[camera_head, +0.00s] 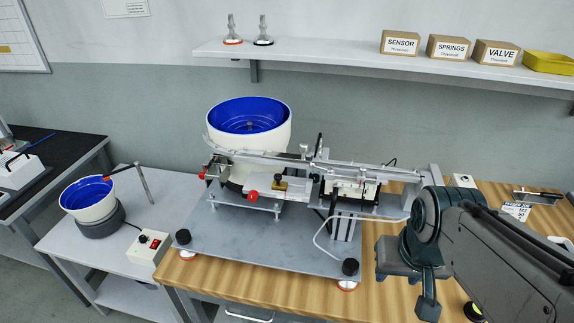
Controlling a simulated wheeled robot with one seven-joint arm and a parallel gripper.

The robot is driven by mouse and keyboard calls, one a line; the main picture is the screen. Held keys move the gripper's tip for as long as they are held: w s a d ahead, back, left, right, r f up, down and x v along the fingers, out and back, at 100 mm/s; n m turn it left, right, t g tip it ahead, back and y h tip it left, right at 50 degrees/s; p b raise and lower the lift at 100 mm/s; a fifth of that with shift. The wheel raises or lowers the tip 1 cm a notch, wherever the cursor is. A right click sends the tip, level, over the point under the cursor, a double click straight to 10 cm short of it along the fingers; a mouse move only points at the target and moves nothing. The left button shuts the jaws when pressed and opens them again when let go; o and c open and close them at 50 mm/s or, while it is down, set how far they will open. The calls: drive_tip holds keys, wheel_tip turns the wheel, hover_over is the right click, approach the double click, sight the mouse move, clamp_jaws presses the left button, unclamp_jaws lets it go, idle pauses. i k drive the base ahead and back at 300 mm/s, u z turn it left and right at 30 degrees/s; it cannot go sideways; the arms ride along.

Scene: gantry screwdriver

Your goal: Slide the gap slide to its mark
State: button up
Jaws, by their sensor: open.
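A feeder machine with a large white bowl, blue inside, (249,124) and a long metal rail (345,163) stands on a grey base plate (245,250). A red round knob (252,196) and a small brass-coloured piece (280,186) sit at the front of the rail assembly. Which part is the gap slide I cannot tell, and its mark is too small to make out. My gripper (408,285) is at the right, over the wooden table right of the base plate. It is open, points downward and is clear of the rail parts.
A thin pale cable (322,240) loops beside the rail's support. A smaller blue-lined bowl (88,198) and a switch box (148,246) stand on the left table. A shelf (330,54) with boxes runs above.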

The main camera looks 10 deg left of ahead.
sight(277, 185)
drive_tip(key=z, duration=0.45)
drive_tip(key=i, duration=0.25)
drive_tip(key=u, duration=1.35)
